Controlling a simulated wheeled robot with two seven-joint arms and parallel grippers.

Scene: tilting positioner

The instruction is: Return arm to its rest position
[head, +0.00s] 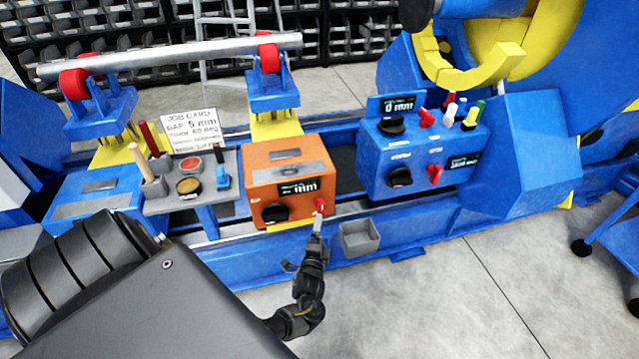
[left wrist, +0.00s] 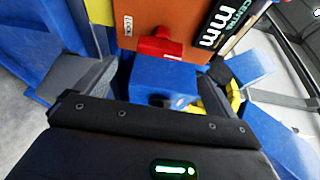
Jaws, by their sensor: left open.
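My left gripper (head: 317,228) is at the front right corner of the orange box (head: 262,192), just below its red switch (head: 320,205). In the left wrist view the open jaws (left wrist: 150,95) show with the red switch (left wrist: 160,46) ahead of them and nothing held between them. Whether a finger touches the switch, I cannot tell. My left arm comes in from the lower left and covers part of the machine's base. My right gripper is in neither view.
A blue control box (head: 410,160) with switches stands to the right. A small grey bin (head: 359,238) is close right of the gripper. The floor (head: 430,300) in front is clear.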

